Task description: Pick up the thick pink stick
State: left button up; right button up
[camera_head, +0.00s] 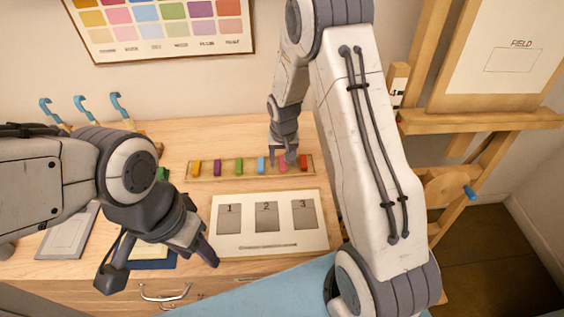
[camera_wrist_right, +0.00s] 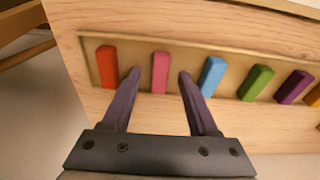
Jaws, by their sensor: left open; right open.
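The thick pink stick (camera_head: 283,164) lies in the shallow wooden tray (camera_head: 229,179), between the blue stick and the red stick. In the right wrist view the pink stick (camera_wrist_right: 160,72) stands between the tips of my open right gripper (camera_wrist_right: 160,76), with a gap on each side. In the head view my right gripper (camera_head: 290,160) is over the tray at the pink stick and partly hides it. My left gripper (camera_head: 165,270) is open and empty, low at the left of the numbered board, apart from the tray.
The red stick (camera_wrist_right: 106,66) and the blue stick (camera_wrist_right: 212,76) flank the pink one closely. Green, purple and yellow sticks lie further along the tray. A numbered board (camera_head: 268,240) lies in front. Blue-hooked items (camera_head: 118,106) stand at the back left; an easel (camera_head: 480,122) is on the right.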

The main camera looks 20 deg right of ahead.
aim_at(283, 160)
grip_shut()
jog(key=shift+r, duration=0.1)
jog(key=shift+w+r+b, duration=0.1)
jog(key=shift+r+b, duration=0.2)
jog(key=shift+r, duration=0.3)
notch_tip(283, 160, up, 3)
jog(key=shift+d+f+b, duration=0.1)
jog(key=shift+b, duration=0.3)
jog(key=s+d+r+b, duration=0.2)
jog(key=s+d+r, duration=0.4)
jog(key=d, duration=0.3)
jog(key=shift+s+d+r, duration=0.2)
jog(key=shift+d+r, duration=0.2)
